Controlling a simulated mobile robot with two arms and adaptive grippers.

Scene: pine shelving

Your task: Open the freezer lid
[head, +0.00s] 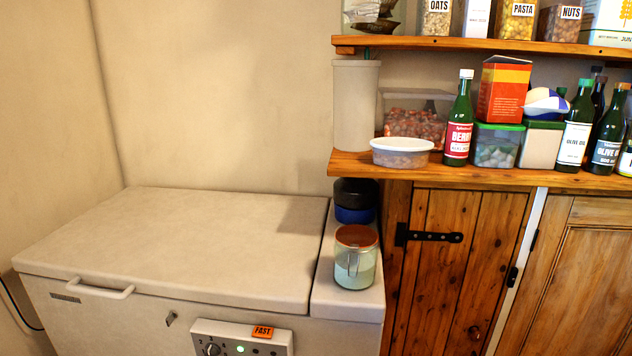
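A cream chest freezer (80,322) stands at the lower left in the head view. Its lid (180,245) lies flat and shut on top. A light bar handle (100,290) sits on the lid's front edge near the left corner. A small latch or lock (171,319) is on the freezer's front below the lid. The control panel (225,341) with a knob, a green light and an orange "FAST" label is at the lower front. Neither of my grippers is in view.
A glass jar with a brown lid (356,257) and a dark blue container (354,201) stand on the fixed ledge right of the lid. Pine shelves (480,178) with bottles and boxes are at the right, above wooden cupboard doors (446,270). The lid top is clear.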

